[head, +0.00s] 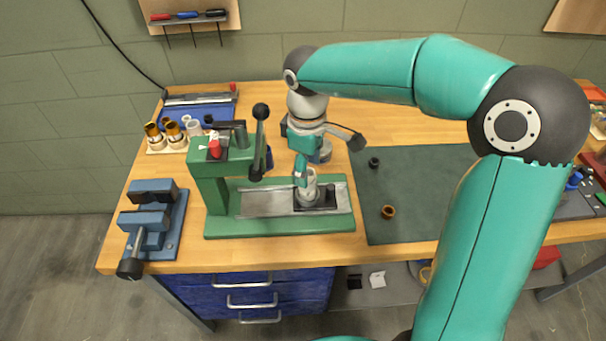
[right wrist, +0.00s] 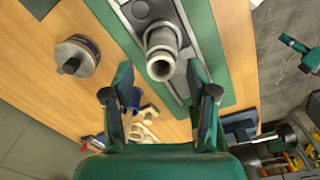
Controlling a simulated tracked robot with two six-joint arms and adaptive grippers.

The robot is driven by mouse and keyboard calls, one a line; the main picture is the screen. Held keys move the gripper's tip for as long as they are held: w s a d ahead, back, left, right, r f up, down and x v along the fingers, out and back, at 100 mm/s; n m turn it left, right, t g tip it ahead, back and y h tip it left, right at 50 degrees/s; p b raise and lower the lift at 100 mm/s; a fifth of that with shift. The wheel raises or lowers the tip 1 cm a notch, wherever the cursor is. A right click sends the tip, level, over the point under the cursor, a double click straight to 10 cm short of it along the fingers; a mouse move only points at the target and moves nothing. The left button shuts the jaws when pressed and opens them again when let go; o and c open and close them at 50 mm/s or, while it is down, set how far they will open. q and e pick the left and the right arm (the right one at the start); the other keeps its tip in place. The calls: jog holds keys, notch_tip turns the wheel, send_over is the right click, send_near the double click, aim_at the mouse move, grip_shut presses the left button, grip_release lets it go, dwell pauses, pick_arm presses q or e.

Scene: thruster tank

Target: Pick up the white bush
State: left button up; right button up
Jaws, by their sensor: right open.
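A pale, off-white bush (head: 309,190) stands upright on the dark block on the bed of the green press (head: 280,226). In the right wrist view this hollow bush (right wrist: 161,60) shows its open end towards the camera. My right gripper (head: 304,172) is over it, pointing down. In the right wrist view the fingers of my right gripper (right wrist: 160,94) are spread wide, with the bush a little ahead of the gap between them and apart from both. My left gripper is not in view.
A wooden holder (head: 170,146) with brass and pale bushes stands left of the press. A blue vise (head: 151,222) is at the front left. A round grey piece (right wrist: 78,58) lies near the press. The dark mat (head: 410,200) holds two small rings.

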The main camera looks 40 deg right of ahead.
jog(key=shift+f, duration=0.5)
jog(key=shift+c, duration=0.2)
jog(key=c, duration=0.9)
jog(key=shift+o, duration=0.2)
jog(key=shift+r, duration=0.15)
